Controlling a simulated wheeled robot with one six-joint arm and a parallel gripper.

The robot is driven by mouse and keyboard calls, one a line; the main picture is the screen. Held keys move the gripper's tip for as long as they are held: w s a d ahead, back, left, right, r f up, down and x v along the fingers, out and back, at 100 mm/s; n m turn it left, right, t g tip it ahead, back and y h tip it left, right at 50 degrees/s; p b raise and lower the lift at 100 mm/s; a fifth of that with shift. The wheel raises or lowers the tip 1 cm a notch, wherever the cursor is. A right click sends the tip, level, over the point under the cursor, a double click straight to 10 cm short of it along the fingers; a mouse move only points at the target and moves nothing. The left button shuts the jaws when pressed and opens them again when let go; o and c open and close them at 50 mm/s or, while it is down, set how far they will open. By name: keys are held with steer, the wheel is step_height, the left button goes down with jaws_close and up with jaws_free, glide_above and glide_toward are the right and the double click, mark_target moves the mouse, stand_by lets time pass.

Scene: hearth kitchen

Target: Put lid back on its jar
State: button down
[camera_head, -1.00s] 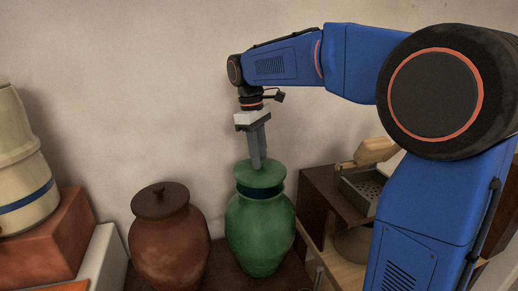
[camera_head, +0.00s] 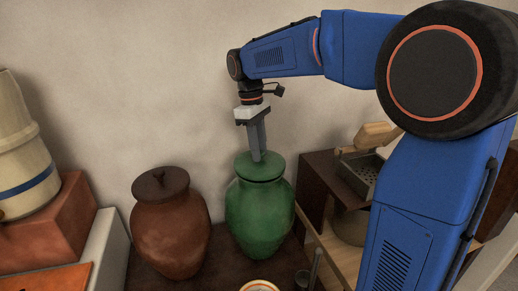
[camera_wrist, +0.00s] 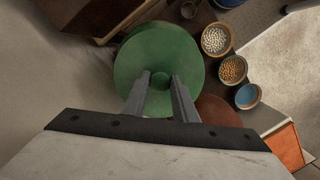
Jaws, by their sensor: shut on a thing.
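A green jar (camera_head: 260,217) stands upright on a dark wooden surface by the wall. Its green lid (camera_head: 248,168) now sits level over the mouth, with no clear gap showing between lid and rim. My gripper (camera_head: 257,158) points down from above and is shut on the lid's knob. In the wrist view the round green lid (camera_wrist: 185,62) fills the upper middle, with its knob between my two fingertips (camera_wrist: 160,82). The lid hides the jar below it in that view.
A brown lidded jar (camera_head: 170,230) stands close on the left. On the right are a dark wooden box (camera_head: 318,195) and a grater-like metal tool (camera_head: 362,172). Several small bowls (camera_wrist: 216,40) of grains or liquid lie beyond the lid in the wrist view.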

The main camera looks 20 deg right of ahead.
steer(key=shift+f, duration=0.5)
steer(key=c, duration=1.4)
jaws_free()
steer(key=shift+o, duration=0.2)
step_height(320, 180, up, 16)
steer(key=w+a, duration=0.2)
steer(key=s+d+f+m+t, duration=0.2)
steer(key=s+d+f, duration=0.15)
steer(key=s, duration=0.45)
steer(key=s+d+f+m+t, duration=0.1)
steer(key=s+d+f+m, duration=0.2)
steer(key=s, duration=0.5)
steer(key=s+d+f+m+t, duration=0.1)
steer(key=s+f+m, duration=0.1)
steer(key=s+f, duration=0.5)
steer(key=s+d+f+m+t+y, duration=0.1)
steer(key=s+f+m+t, duration=0.1)
steer(key=s+f, duration=0.5)
step_height(320, 180, down, 4)
steer(key=shift+d, duration=0.35)
